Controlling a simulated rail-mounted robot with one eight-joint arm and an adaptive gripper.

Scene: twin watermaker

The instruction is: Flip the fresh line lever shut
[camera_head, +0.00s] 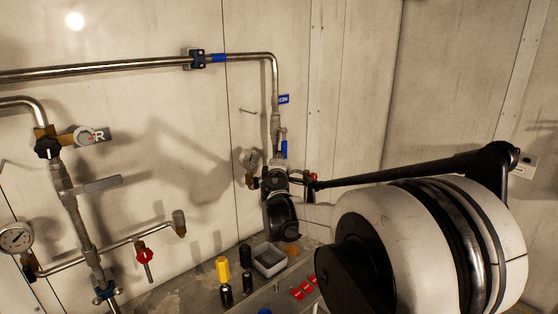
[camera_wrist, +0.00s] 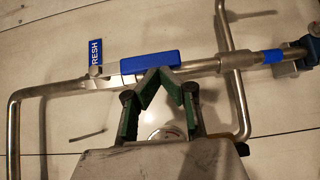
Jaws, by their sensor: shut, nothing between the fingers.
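The fresh line lever has a blue handle (camera_wrist: 150,62) on a steel pipe, beside a blue tag reading FRESH (camera_wrist: 96,52) in the wrist view. The handle lies roughly along the pipe. In the head view the blue handle (camera_head: 284,149) shows as a small upright strip by the vertical pipe, below the blue tag (camera_head: 284,99). My gripper (camera_wrist: 163,73) is shut and empty, with its green and black fingers meeting at the handle's lower edge in the wrist view. I cannot tell whether they touch it. In the head view my wrist largely hides the gripper.
A round gauge (camera_wrist: 166,135) shows between my fingers, near a bent pipe (camera_wrist: 236,80). At left in the head view are another pipe with a grey lever (camera_head: 103,184) and a red-handled valve (camera_head: 145,256). A grey bin (camera_head: 269,261) and a yellow bottle (camera_head: 222,269) stand below.

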